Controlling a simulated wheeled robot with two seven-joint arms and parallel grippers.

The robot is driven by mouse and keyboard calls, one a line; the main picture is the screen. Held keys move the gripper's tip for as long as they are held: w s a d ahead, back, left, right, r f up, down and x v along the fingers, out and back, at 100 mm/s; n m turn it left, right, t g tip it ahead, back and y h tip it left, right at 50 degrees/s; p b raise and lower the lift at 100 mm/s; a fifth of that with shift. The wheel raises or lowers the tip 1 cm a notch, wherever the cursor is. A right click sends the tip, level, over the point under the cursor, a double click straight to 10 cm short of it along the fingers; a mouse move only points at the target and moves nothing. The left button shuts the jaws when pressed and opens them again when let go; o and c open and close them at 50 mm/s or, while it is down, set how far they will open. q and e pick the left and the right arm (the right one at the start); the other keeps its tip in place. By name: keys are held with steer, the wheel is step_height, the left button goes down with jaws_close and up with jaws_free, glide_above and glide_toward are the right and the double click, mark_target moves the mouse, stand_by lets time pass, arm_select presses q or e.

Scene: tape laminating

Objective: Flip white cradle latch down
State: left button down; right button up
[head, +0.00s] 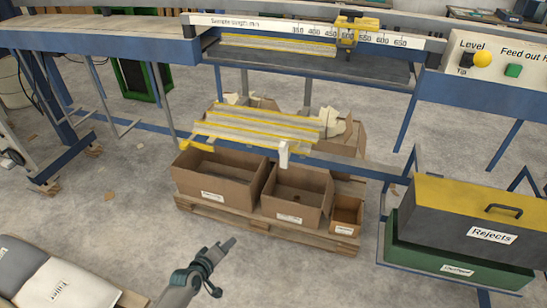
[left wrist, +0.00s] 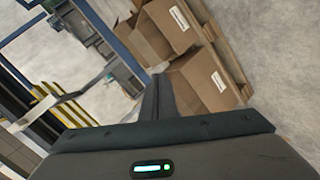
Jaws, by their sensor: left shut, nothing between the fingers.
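The white cradle latch (head: 283,153) is a small upright white piece at the front edge of the cradle (head: 262,124), right of its middle. The cradle is a tilted rack with grey and yellow strips above the cardboard boxes. My left gripper (head: 229,243) is shut and empty. It is in front of the boxes, nearer to me and well apart from the latch. In the left wrist view its closed fingers (left wrist: 158,98) point toward the boxes. The yellow strips of the cradle (left wrist: 55,103) show there at the left. My right gripper is out of view.
Open cardboard boxes (head: 218,181) stand on a wooden pallet (head: 250,222) under the cradle. A Rejects bin (head: 455,225) stands at the right. Above the cradle is a bench with a length scale (head: 250,25). Sacks (head: 65,285) lie at the lower left.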

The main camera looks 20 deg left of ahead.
mark_target(282, 157)
arm_select(q)
steer(key=w+d+r+n+t+h, duration=0.1)
steer(key=w+r, duration=0.1)
steer(key=r, duration=0.8)
steer(key=w+d+r+n+t+h, duration=0.1)
steer(key=w+r+t, duration=0.1)
steer(key=r, duration=0.7)
steer(key=w+d+r+n+t+h, duration=0.1)
steer(key=w+r+t, duration=0.1)
steer(key=r, duration=0.8)
steer(key=shift+w+r+n, duration=0.3)
steer(key=shift+w+n, duration=0.1)
steer(key=shift+w, duration=0.4)
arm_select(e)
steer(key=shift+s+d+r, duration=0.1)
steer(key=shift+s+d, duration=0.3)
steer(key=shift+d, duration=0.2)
arm_select(q)
steer(key=shift+d, duration=0.1)
